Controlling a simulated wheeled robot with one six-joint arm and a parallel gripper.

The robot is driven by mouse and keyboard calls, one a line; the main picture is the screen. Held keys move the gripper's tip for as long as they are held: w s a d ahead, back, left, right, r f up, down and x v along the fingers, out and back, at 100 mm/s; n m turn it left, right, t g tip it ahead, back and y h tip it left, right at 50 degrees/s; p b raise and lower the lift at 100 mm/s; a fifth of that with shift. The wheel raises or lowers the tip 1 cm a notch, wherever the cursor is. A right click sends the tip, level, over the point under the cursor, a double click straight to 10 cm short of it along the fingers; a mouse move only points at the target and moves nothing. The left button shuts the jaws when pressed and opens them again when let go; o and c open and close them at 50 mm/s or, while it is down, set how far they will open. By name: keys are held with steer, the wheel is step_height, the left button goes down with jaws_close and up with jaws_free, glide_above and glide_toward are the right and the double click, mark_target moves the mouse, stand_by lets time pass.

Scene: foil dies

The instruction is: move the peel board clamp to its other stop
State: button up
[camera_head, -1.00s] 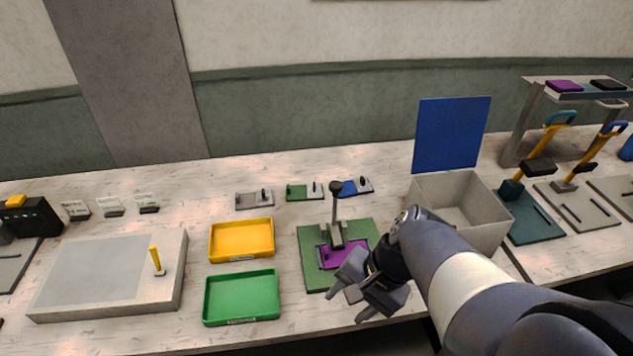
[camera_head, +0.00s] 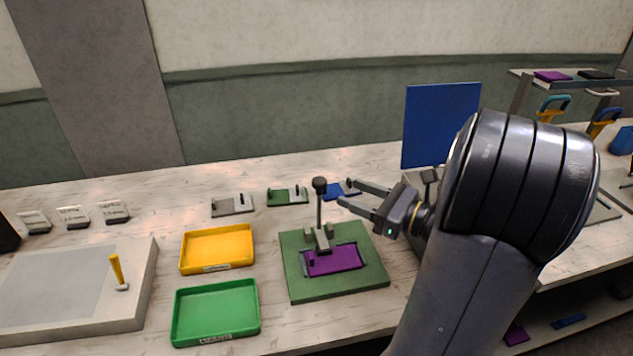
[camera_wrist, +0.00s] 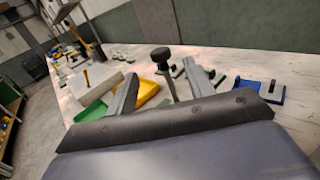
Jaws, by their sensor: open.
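A green board (camera_head: 352,282) lies on the bench with a purple piece (camera_head: 340,259) on it. A grey clamp with a tall upright lever (camera_head: 319,212) stands at the piece's back left. The lever ends in a black knob (camera_head: 320,185), which also shows in the wrist view (camera_wrist: 161,54). My gripper (camera_head: 347,192) is open and empty, just right of the lever near knob height, its fingers pointing left. In the wrist view the lever appears between the two fingers; no contact shows. My arm does not hide the clamp.
A yellow tray (camera_head: 218,268) and a green tray (camera_head: 215,341) lie left of the board. Small grey, green and blue blocks (camera_head: 287,196) stand behind it. A pale slab with a yellow handle (camera_head: 118,270) is at left. An upright blue panel (camera_head: 440,125) stands behind my arm.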

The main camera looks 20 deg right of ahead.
mark_target(326, 183)
steer(key=p+x, duration=0.1)
steer(key=x, duration=0.8)
steer(key=shift+w+a, duration=0.1)
steer(key=shift+a, duration=0.05)
jaws_close()
stand_by(0.4)
